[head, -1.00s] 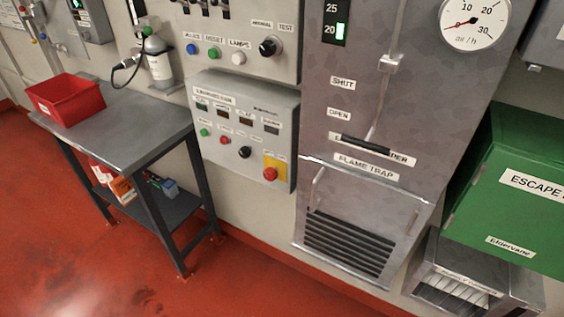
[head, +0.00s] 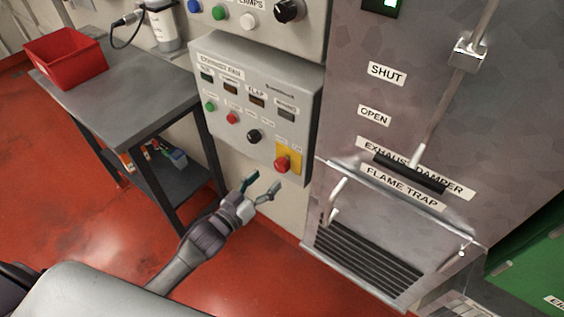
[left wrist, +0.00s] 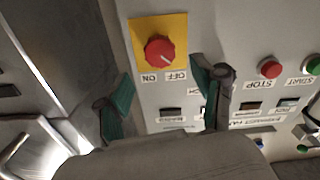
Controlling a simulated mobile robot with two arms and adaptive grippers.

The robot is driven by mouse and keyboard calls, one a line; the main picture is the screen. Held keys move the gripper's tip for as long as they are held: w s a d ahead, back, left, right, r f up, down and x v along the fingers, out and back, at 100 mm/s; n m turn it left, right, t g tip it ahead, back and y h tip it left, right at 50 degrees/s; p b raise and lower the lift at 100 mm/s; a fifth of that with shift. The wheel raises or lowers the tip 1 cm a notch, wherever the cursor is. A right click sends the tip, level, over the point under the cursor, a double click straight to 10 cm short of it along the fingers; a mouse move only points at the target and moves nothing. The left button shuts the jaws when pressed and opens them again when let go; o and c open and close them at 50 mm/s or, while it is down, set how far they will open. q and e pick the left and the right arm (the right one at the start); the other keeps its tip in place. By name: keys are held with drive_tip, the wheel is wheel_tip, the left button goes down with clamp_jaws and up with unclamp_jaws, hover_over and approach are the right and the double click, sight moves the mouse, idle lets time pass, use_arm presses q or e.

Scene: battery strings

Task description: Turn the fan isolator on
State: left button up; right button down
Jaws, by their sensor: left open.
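The fan isolator is a red rotary knob (head: 282,164) on a yellow plate at the lower right of the grey exhaust fan box (head: 232,92). In the left wrist view the knob (left wrist: 159,50) appears upside down, with ON and OFF labels beside it. Its pale pointer mark leans toward the OFF label (left wrist: 175,76). My left gripper (head: 263,186) is open and empty, just below and left of the knob in the head view. In the left wrist view its two fingers (left wrist: 161,80) stand apart on either side of the knob's line, not touching it. My right gripper is not in view.
Green (head: 210,106) and red (head: 232,118) buttons and a black knob (head: 254,136) share the box. The metal damper cabinet (head: 335,110) with a protruding handle (head: 337,200) stands close on the right. A workbench (head: 125,110) with a red bin (head: 66,60) is at left.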

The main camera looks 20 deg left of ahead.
sight(279, 167)
use_arm(q)
drive_tip(key=x, duration=0.6)
drive_tip(key=shift+w, duration=0.3)
drive_tip(key=shift+w+d+f, duration=0.1)
drive_tip(key=shift+w+d, duration=0.15)
drive_tip(key=shift+w, duration=0.35)
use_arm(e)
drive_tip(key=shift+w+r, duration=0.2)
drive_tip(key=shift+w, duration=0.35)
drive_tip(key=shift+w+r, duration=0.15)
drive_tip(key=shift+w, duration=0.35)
use_arm(q)
drive_tip(key=shift+c, duration=0.5)
drive_tip(key=c, duration=1)
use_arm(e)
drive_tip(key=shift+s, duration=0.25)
